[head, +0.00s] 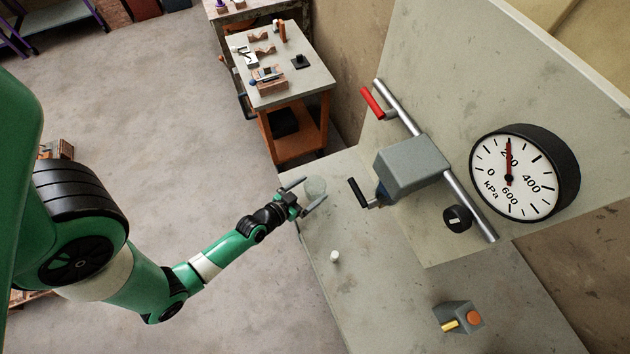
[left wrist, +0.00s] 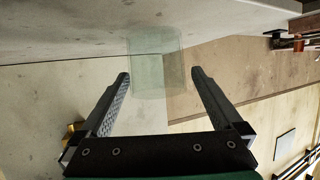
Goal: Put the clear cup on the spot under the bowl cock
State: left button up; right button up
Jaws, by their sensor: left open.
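The clear cup (head: 315,187) stands near the left edge of the pale bench top. My left gripper (head: 316,189) is open around it; the fingertips lie on either side. In the left wrist view the see-through cup (left wrist: 156,55) shows between and beyond the fingertips of the gripper (left wrist: 159,73), with a gap on both sides. My right gripper is not in view.
A grey block with an orange button (head: 474,317) sits further front. A red-handled lever (head: 373,103), a black knob (head: 457,218) and a round gauge (head: 514,177) are on the upright panel.

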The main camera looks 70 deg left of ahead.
aim_at(321, 183)
pick_arm(q)
jog(key=shift+w, duration=0.15)
jog(key=x, duration=0.5)
jog(key=shift+d, duration=0.1)
jog(key=c, duration=1.3)
notch_tip(321, 183, up, 10)
jog(key=p, duration=1)
jog(key=shift+r, duration=0.1)
jog(key=shift+c, duration=0.2)
